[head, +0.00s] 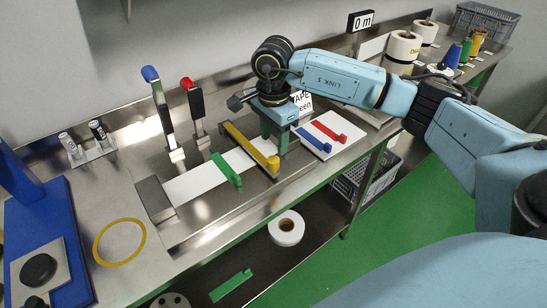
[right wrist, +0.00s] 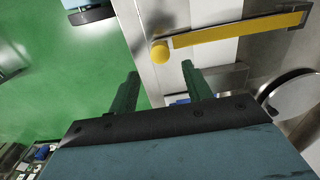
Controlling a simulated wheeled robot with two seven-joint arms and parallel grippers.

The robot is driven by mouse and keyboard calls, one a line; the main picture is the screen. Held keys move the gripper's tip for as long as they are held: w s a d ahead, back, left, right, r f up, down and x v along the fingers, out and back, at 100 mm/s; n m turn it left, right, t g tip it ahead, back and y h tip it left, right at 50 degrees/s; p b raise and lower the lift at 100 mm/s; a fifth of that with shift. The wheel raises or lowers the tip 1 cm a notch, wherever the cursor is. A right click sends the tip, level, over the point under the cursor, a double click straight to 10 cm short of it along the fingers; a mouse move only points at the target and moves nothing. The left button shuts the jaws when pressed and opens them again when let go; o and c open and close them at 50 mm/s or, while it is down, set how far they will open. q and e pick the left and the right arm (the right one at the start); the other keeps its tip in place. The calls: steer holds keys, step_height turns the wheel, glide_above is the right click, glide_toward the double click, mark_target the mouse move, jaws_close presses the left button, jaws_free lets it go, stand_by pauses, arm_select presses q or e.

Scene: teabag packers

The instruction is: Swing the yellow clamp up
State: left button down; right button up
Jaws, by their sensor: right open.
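The yellow clamp (head: 245,145) is a flat bar lying low across the white strip, with a rounded knob at its near right end. In the right wrist view the yellow clamp (right wrist: 235,30) runs to the right from its knob. My right gripper (head: 274,145) is just above and behind the knob end in the head view. In the right wrist view my right gripper (right wrist: 160,72) is open, its two green fingers apart and empty. The knob is just beyond the gap between the fingertips. I cannot tell whether they touch it. My left gripper is not in view.
Blue-tipped (head: 158,105) and red-tipped (head: 193,105) levers stand upright to the left. A green clamp (head: 226,171) lies left of the yellow one. A white plate with red (head: 327,131) and blue (head: 312,141) bars lies right. A white roll (head: 286,228) is on the shelf below.

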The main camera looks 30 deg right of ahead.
mark_target(273, 159)
step_height(273, 159, down, 8)
steer(key=shift+r, duration=0.2)
steer(key=shift+c, duration=0.3)
jaws_close()
